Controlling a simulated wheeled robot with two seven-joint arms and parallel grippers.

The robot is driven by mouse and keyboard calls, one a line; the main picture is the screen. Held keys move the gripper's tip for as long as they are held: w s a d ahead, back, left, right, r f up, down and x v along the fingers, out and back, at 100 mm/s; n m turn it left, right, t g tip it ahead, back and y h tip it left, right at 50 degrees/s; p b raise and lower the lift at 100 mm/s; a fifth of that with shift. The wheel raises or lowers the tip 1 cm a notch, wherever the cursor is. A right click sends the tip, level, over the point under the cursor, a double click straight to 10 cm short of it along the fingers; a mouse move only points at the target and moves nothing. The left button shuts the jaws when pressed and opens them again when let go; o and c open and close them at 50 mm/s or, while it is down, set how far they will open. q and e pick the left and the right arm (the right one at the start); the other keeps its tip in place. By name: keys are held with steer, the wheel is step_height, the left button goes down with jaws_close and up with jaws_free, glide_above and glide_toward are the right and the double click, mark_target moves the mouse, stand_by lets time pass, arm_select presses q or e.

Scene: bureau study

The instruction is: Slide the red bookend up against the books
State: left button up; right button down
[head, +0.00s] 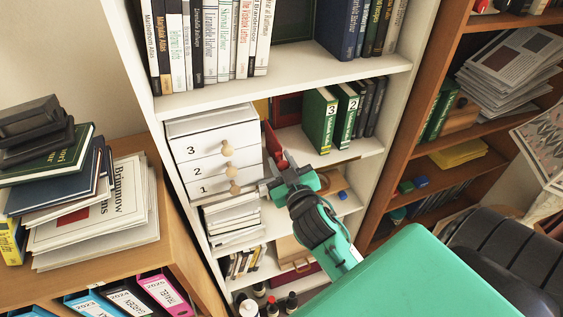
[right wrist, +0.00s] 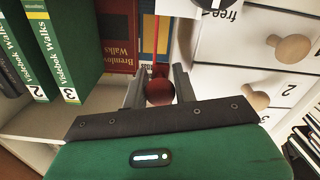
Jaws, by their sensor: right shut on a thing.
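The red bookend (head: 272,143) stands upright on the middle white shelf, just right of the white drawer unit. In the right wrist view its thin red edge (right wrist: 163,35) runs up from a round red knob (right wrist: 159,91). My right gripper (head: 275,178) reaches in at the front of the shelf. In the right wrist view its fingers (right wrist: 159,88) are shut on the bookend's knob. My left gripper is not in view.
The white drawer unit (head: 211,152) with wooden knobs stands close to the bookend's left. Red and blue books (right wrist: 117,33) stand at the back of the shelf. Bare shelf (head: 297,146) lies between bookend and green books. Another white shelf (head: 330,72) is above.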

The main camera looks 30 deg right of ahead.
steer(key=s+d+p, duration=0.2)
steer(key=s+d, duration=0.2)
steer(key=d, duration=1.4)
steer(key=shift+s+d+p, duration=0.2)
steer(key=shift+d+p, duration=0.1)
steer(key=shift+d, duration=0.05)
steer(key=shift+r, duration=0.1)
steer(key=c, duration=1.4)
jaws_free()
steer(key=shift+d, duration=0.1)
steer(key=shift+s+d, duration=0.1)
